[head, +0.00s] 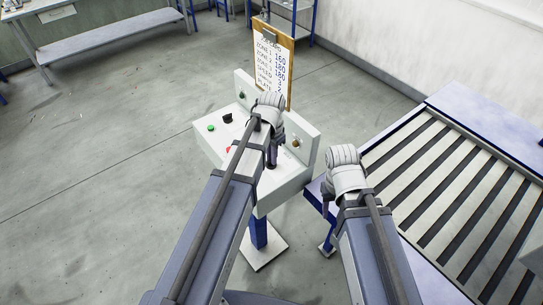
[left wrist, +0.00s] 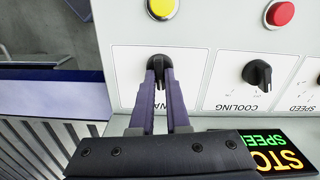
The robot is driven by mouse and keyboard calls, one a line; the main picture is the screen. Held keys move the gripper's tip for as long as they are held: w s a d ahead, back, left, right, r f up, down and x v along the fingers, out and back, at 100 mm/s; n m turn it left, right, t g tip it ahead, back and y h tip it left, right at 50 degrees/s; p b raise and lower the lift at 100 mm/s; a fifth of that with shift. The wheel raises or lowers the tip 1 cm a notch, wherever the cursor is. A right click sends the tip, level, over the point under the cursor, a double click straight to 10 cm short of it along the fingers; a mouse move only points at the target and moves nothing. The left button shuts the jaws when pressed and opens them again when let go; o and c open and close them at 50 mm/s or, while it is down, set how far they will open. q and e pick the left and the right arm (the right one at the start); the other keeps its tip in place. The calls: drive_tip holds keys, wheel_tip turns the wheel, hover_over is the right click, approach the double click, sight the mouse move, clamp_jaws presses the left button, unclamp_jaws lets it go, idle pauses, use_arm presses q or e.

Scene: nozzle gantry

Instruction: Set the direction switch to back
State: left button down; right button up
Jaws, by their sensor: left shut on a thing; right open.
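The white control panel (head: 206,142) stands on a blue post in the head view. In the left wrist view, my left gripper (left wrist: 158,74) is shut on the black switch knob (left wrist: 157,62), with one finger on each side of it. The fingers hide much of the knob and its label, where only letters like "WA" show, so I cannot read its setting. In the head view, the left gripper (head: 272,158) reaches down at the panel's right part. My right gripper (head: 326,199) is open and empty, right of the panel, apart from it.
Beside the held knob is another black knob (left wrist: 257,75) labelled "COOLING". A yellow button (left wrist: 162,8) and a red button (left wrist: 280,13) sit on the panel. A clipboard (head: 273,62) stands behind. A blue conveyor with slats (head: 440,190) fills the right side.

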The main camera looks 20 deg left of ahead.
use_arm(q)
drive_tip(key=m, duration=0.3)
drive_tip(key=shift+m, duration=2.1)
drive_tip(key=c, duration=0.9)
unclamp_jaws()
wheel_tip(320, 180, up, 8)
drive_tip(key=p, duration=0.8)
drive_tip(key=shift+f, duration=0.1)
